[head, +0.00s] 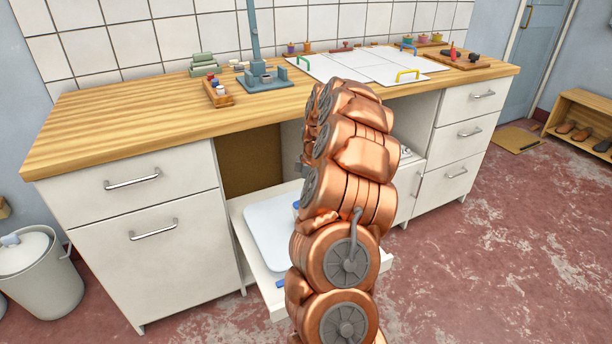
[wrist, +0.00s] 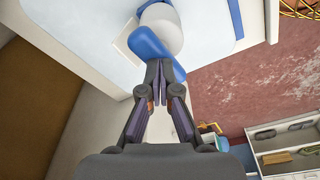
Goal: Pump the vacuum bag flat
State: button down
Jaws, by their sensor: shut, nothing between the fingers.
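A pale blue-white flat item, probably the vacuum bag (head: 268,228), lies on a pulled-out white shelf under the counter; my copper arm hides its right part. In the wrist view the pale blue surface (wrist: 75,28) fills the upper left. A white rounded body (wrist: 165,30) with a blue bar (wrist: 172,66) across it, seemingly the pump and its handle, is at the top middle. My gripper (wrist: 157,68) is shut and empty, its fingertips overlapping the blue bar in the picture. I cannot tell whether they touch it. In the head view the arm hides the gripper.
The white shelf (head: 241,226) sticks out between the left cabinet (head: 165,240) and the right drawers (head: 455,150). The wooden counter (head: 130,125) above holds a blue-grey stand (head: 264,80) and white panels (head: 350,65). A lidded bin (head: 40,285) stands at left. The red floor is open at right.

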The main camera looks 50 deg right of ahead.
jog(key=shift+r+p, duration=0.35)
jog(key=shift+r, duration=1.35)
notch_tip(320, 180, up, 7)
jog(key=p, duration=0.2)
dwell(0.9)
dwell(0.4)
